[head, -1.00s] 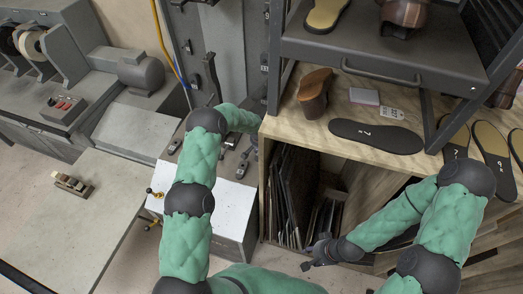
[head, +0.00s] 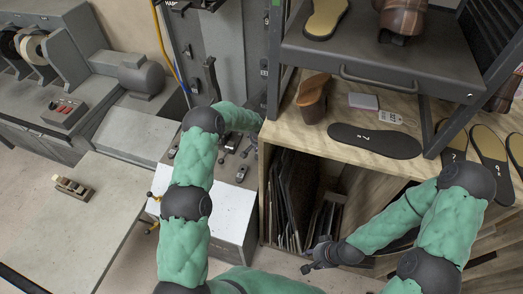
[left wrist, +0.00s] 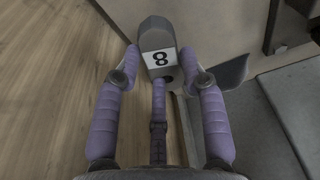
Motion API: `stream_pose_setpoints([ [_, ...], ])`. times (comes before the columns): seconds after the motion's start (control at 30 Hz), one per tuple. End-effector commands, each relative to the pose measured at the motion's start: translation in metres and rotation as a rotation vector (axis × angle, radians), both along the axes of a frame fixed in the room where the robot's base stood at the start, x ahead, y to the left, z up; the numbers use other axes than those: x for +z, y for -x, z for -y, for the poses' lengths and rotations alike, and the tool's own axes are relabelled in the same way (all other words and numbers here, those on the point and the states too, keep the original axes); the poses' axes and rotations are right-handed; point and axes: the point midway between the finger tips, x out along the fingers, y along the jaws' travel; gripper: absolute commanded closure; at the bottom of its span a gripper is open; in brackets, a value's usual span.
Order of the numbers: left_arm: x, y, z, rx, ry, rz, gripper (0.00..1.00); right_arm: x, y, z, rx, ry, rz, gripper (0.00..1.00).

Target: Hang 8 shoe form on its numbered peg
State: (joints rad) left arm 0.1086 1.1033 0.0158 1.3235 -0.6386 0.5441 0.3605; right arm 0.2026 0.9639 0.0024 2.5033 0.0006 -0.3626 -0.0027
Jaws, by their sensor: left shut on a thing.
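The 8 shoe form (left wrist: 156,28) is a dark grey block with a white label reading 8, seen in the left wrist view. My left gripper (left wrist: 164,78) is shut on it, with purple fingers on both sides and one in the middle. In the head view the left forearm reaches toward the grey cabinet, and its hand and the form are hidden at the bench's left edge. A grey upright panel (head: 228,45) carries dark hook-like fittings; I cannot read any peg numbers. My right gripper (head: 312,264) hangs low in front of the bench, apart from objects; its jaws are unclear.
A white-topped cabinet (head: 228,205) stands beside the left arm. A grey table (head: 85,225) is at the left.

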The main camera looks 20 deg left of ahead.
Motion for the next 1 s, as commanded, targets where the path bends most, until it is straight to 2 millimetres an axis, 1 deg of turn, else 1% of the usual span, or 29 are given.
stream_pose_setpoints([
  [0.03, 0.005, 0.0, 0.0, 0.0, 0.0, 0.004, 1.0, 0.002, 0.0, 0.0, 0.0, 0.0, 0.0, 0.6],
  [0.1, 0.008, 0.003, -0.001, -0.001, 0.0, 0.004, 1.0, 0.004, 0.0, 0.0, 0.0, 0.0, 0.0, 0.6],
  [1.0, 0.042, 0.031, -0.001, 0.0, 0.0, 0.005, 1.0, 0.018, 0.0, 0.0, 0.0, 0.0, 0.0, 0.6],
])
